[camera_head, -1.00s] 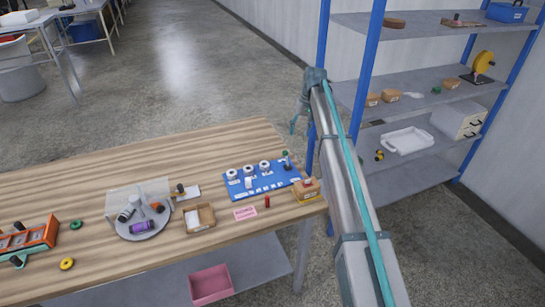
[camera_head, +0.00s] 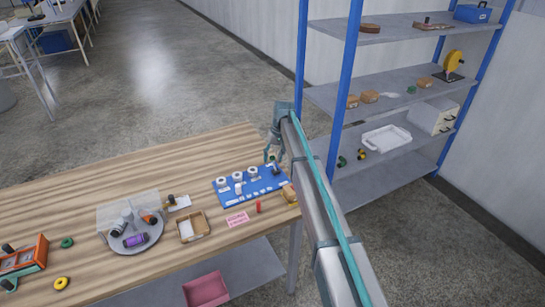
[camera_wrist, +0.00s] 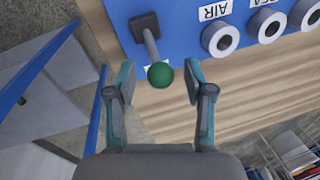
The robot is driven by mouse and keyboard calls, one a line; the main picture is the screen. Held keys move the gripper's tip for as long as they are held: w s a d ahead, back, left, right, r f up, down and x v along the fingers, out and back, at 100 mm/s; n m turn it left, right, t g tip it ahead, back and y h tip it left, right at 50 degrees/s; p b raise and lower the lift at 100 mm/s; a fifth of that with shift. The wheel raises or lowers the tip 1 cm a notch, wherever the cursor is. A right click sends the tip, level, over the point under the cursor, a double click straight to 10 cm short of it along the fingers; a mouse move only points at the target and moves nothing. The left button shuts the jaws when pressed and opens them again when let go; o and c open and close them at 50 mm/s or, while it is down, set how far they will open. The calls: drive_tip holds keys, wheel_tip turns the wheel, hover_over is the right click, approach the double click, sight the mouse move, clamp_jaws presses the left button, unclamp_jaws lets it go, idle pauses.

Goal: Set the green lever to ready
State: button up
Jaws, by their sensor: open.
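The green lever's round knob (camera_wrist: 160,75) sits between my open fingers in the wrist view, with a gap on each side. Its grey shaft runs up the picture to a black mount on the blue panel (camera_wrist: 180,30). A white label lies partly hidden behind the knob, so I cannot read it. My gripper (camera_wrist: 159,70) is open and empty. In the head view my gripper (camera_head: 270,152) is at the far right corner of the blue panel (camera_head: 236,200), beside the lever, which is too small there to read its setting.
Several white round ports, one labelled AIR (camera_wrist: 220,40), stand beside the lever on the panel. A brown box (camera_head: 290,194) sits at the panel's right end, with a red cylinder (camera_head: 258,206) nearby. A shelf rack (camera_head: 350,98) stands right of my arm.

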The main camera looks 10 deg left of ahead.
drive_tip(key=shift+a+f, duration=0.1)
drive_tip(key=shift+f, duration=0.35)
clamp_jaws()
